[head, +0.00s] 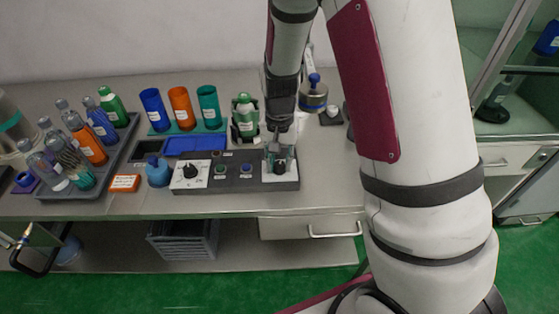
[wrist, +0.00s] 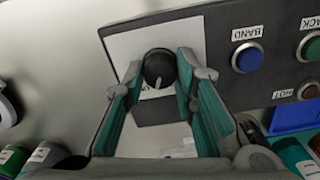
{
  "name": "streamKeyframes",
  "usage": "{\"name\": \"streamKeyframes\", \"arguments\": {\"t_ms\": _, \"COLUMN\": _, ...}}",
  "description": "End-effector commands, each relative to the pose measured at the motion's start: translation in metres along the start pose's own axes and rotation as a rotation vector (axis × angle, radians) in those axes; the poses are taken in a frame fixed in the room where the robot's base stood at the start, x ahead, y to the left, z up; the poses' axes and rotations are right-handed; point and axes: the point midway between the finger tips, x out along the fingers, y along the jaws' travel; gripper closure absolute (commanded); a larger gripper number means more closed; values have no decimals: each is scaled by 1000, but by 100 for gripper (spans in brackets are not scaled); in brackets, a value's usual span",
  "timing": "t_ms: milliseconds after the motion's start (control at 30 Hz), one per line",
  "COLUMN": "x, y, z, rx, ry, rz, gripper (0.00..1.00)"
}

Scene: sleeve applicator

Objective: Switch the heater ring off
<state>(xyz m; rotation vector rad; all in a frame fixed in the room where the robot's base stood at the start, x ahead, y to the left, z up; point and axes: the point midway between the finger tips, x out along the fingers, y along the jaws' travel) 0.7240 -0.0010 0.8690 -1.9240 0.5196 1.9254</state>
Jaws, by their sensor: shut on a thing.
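A dark control panel (head: 235,184) lies near the bench's front edge, with a black knob on a white plate at each end. My gripper (head: 280,152) points down over the right-hand knob (head: 280,168). In the wrist view, my gripper (wrist: 158,72) has its teal-padded fingers on both sides of this black knob (wrist: 158,66), shut on it. The knob's pale pointer mark faces the bottom of that view. Any scale or label on its plate is not readable. The left-hand knob (head: 190,172) stands free on a marked dial.
A blue button (wrist: 249,58) labelled BAND and a green button (wrist: 311,47) are on the panel. Behind it are a blue tray (head: 194,143), coloured cups (head: 181,108) and a green bottle (head: 245,112). A bottle rack (head: 120,150) stands left.

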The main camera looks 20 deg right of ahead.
Motion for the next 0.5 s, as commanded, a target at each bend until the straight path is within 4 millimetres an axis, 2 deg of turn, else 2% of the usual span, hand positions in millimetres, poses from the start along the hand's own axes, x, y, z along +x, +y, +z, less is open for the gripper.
{"name": "streamKeyframes", "arguments": {"t_ms": 500, "x": 0, "y": 0, "z": -1, "rx": -492, "ry": 2, "rz": -1, "gripper": 100}}
